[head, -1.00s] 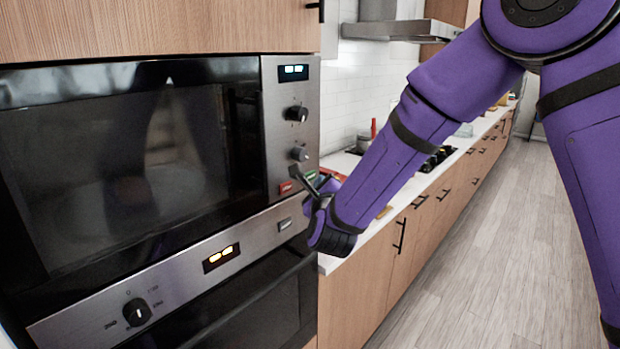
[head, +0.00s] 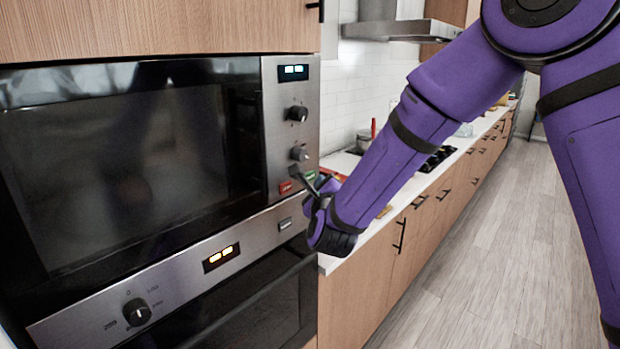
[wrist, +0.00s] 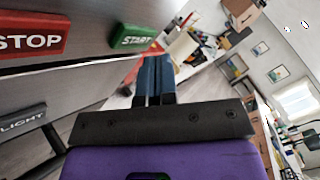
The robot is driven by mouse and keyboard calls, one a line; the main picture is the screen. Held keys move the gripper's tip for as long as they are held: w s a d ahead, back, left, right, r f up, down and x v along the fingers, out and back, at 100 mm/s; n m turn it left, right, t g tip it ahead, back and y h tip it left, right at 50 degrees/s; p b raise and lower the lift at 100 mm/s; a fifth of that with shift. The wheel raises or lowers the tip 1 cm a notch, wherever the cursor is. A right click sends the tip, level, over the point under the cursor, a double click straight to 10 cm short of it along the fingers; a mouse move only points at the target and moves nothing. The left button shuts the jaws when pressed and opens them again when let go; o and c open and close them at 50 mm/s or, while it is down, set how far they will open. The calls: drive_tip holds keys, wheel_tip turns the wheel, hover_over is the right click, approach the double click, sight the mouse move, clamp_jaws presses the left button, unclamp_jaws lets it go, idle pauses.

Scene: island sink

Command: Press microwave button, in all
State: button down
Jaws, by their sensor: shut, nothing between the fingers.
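The microwave (head: 130,150) is built into the wood cabinet on the left of the head view, with its door shut. Its panel on the right carries a red STOP button (head: 286,188) and a green START button (head: 310,175). In the wrist view, the STOP button (wrist: 30,36) is at the upper left and the START button (wrist: 133,38) at upper centre. My gripper (head: 296,172) is shut and empty, with its tips close to the panel around these buttons. In the wrist view, my fingertips (wrist: 154,62) show just below START; contact cannot be told.
Two knobs (head: 297,114) and a lit display (head: 293,72) are above the buttons. An oven panel (head: 221,258) with a knob and a display lies below. A counter (head: 440,170) with several items runs back on the right. The floor (head: 490,250) beside it is clear.

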drive_tip(key=shift+w+a, duration=0.1)
idle(0.7)
drive_tip(key=shift+w+a, duration=0.2)
drive_tip(key=shift+a, duration=0.05)
